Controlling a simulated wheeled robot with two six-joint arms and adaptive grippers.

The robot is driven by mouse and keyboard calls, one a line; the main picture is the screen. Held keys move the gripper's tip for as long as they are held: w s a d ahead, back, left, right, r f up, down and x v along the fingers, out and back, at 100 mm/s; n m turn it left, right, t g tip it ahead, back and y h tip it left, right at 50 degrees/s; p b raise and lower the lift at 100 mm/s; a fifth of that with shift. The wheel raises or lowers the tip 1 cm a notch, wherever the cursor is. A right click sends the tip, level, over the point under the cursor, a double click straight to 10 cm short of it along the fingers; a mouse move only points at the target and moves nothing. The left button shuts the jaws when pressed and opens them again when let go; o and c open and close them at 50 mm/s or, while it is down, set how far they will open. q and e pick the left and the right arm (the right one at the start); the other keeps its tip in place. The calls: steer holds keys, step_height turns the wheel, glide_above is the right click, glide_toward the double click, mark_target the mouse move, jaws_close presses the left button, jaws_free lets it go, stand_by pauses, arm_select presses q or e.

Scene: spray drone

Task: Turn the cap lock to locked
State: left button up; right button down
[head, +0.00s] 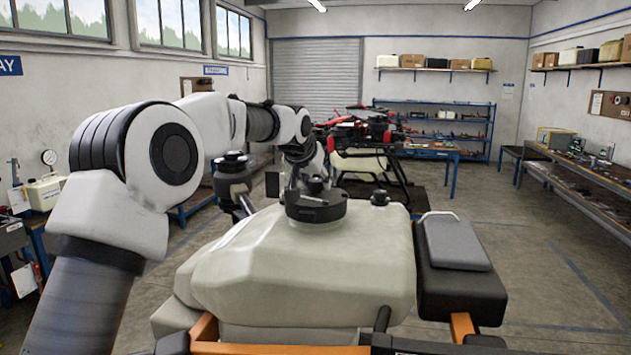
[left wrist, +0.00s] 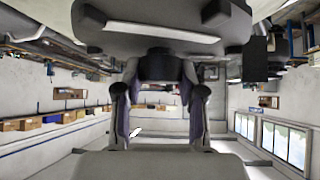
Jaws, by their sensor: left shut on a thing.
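The pale tank (head: 300,262) fills the lower middle of the head view. Its round black cap (head: 316,208) sits on top, with a small dark knob standing up from it. My left gripper (head: 303,178) reaches down at the far side of the cap, and its fingertips are partly hidden behind it. In the left wrist view my left gripper (left wrist: 160,78) has its two fingers closed on a dark part of the cap lock (left wrist: 160,62). I cannot read the lock's position. My right gripper is out of sight.
A black box with a grey top (head: 455,243) sits right of the tank, above an orange frame (head: 205,330). A dark motor-like part (head: 233,176) stands left of the cap. A red-and-black drone (head: 365,130) is behind. The floor at right (head: 560,270) is clear.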

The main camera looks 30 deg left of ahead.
arm_select(q)
steer(key=m+h, duration=0.2)
steer(key=m, duration=0.1)
steer(key=shift+a+f, duration=0.1)
steer(key=shift+f, duration=0.1)
steer(key=shift+m+g+h, duration=0.5)
steer(key=shift+m+h, duration=1.1)
steer(key=shift+m, duration=0.4)
steer(key=o, duration=1.1)
steer(key=shift+o, duration=0.2)
steer(key=shift+w, duration=0.15)
steer(key=v, duration=1.1)
steer(key=shift+r, duration=0.3)
